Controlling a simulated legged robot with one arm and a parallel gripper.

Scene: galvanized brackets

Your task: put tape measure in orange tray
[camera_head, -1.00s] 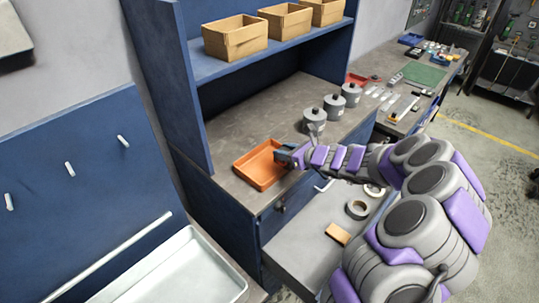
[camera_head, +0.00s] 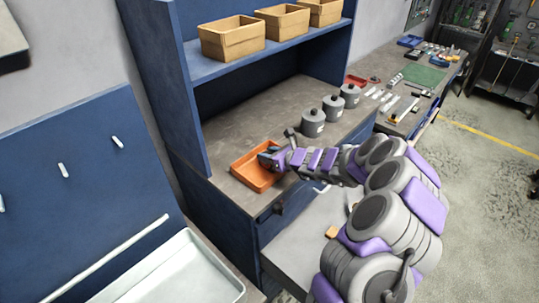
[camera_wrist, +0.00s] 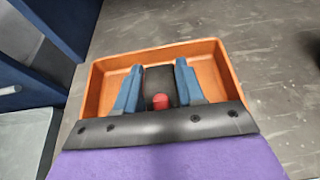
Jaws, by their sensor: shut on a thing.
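The orange tray (camera_head: 250,176) lies on the grey worktop near its left front corner. It fills the upper middle of the wrist view (camera_wrist: 222,62). My gripper (camera_head: 270,155) is over the tray. In the wrist view its two blue fingers (camera_wrist: 158,82) are shut on the tape measure (camera_wrist: 158,76), a dark body with a red button. The tape measure shows above the tray floor, within the tray's outline. I cannot tell whether it touches the tray floor. In the head view the tape measure is mostly hidden by my gripper.
Several grey lidded canisters (camera_head: 313,123) stand right of the tray. Cardboard bins (camera_head: 232,38) sit on the shelf above. An open drawer (camera_head: 300,245) below holds a small tan block (camera_head: 332,232). A white tray (camera_head: 180,270) is at lower left. Worktop behind the tray is clear.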

